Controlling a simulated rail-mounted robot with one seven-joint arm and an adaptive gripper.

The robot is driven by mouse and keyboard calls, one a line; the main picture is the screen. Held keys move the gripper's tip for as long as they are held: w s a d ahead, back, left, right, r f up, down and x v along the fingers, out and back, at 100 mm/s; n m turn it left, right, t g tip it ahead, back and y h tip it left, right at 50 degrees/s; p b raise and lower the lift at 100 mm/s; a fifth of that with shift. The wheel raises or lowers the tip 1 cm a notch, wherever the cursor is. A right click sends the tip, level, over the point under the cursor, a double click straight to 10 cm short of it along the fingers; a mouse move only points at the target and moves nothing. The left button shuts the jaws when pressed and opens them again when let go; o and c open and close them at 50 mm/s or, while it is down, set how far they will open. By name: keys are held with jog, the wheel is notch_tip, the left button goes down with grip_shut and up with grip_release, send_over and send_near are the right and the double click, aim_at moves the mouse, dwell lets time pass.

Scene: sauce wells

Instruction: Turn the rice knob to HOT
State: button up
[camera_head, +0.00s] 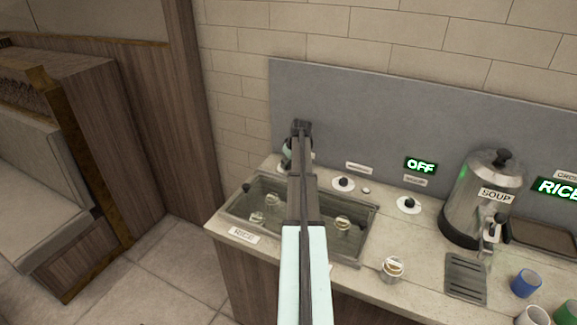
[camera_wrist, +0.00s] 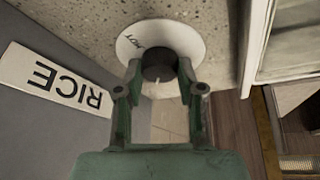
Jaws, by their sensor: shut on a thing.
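The rice knob (camera_wrist: 158,65) is a black round knob on a white disc (camera_wrist: 185,38) in the wrist view. HOT is printed on the disc's left side. A small pale mark on the knob points down in the picture, away from HOT. My gripper (camera_wrist: 158,76) has its two green fingers on either side of the knob, shut on it. A RICE label (camera_wrist: 52,82), upside down, is on the grey panel to the left. In the head view my gripper (camera_head: 292,158) is at the back of the counter, where my arm hides the knob.
A sunken basin (camera_head: 368,222) with several small containers lies under my arm.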

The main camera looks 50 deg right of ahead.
jog(key=m+h+b, duration=0.1)
jog(key=m, duration=0.2)
jog(key=m+g+h+b, duration=0.1)
jog(key=m, duration=0.2)
jog(key=shift+w+a+f+b, duration=0.15)
jog(key=shift+b, duration=0.2)
jog(key=m+g+b, duration=0.1)
jog(key=m, duration=0.2)
jog(key=m+g+h+b, duration=0.1)
jog(key=m, duration=0.2)
jog(key=shift+w+m+g, duration=0.15)
jog(key=shift+m+g, duration=0.15)
jog(key=shift+g, duration=0.1)
jog(key=m+g+b, duration=0.1)
jog(key=m, duration=0.2)
jog(key=m+g+b, duration=0.1)
jog(key=m, duration=0.2)
jog(key=shift+w+m+y, duration=0.15)
jog(key=shift+m+y, duration=0.15)
jog(key=m+g+y+b, duration=0.1)
jog(key=m+g+b, duration=0.1)
jog(key=m, duration=0.3)
jog(key=shift+m, duration=0.3)
jog(key=o, duration=1.1)
jog(key=shift+o, duration=0.2)
jog(key=v, duration=1.2)
jog(key=shift+d, duration=0.4)
